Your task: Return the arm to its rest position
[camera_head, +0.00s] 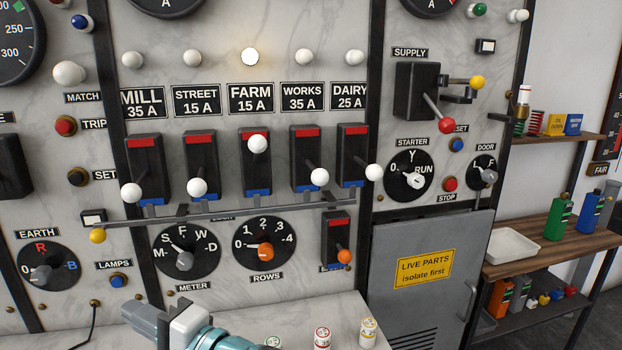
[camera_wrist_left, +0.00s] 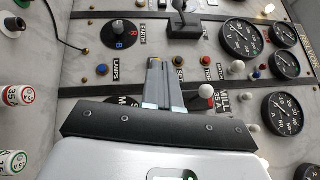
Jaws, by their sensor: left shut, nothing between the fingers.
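My left gripper (camera_head: 130,308) shows at the bottom of the head view, low in front of the panel, with its white and teal wrist (camera_head: 190,328) to the right of it. In the left wrist view its two fingers (camera_wrist_left: 163,78) are together with nothing between them, pointing toward the marble panel. The fingers look apart from the switches and knobs. My right gripper is in neither view.
The panel carries several feeder switches; the FARM lever (camera_head: 257,144) is up and the lamp (camera_head: 250,57) above it is lit. A grey bar (camera_head: 230,212) juts out below the switches. Fuses (camera_head: 322,337) stand on the ledge. A grey cabinet (camera_head: 425,285) is at right.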

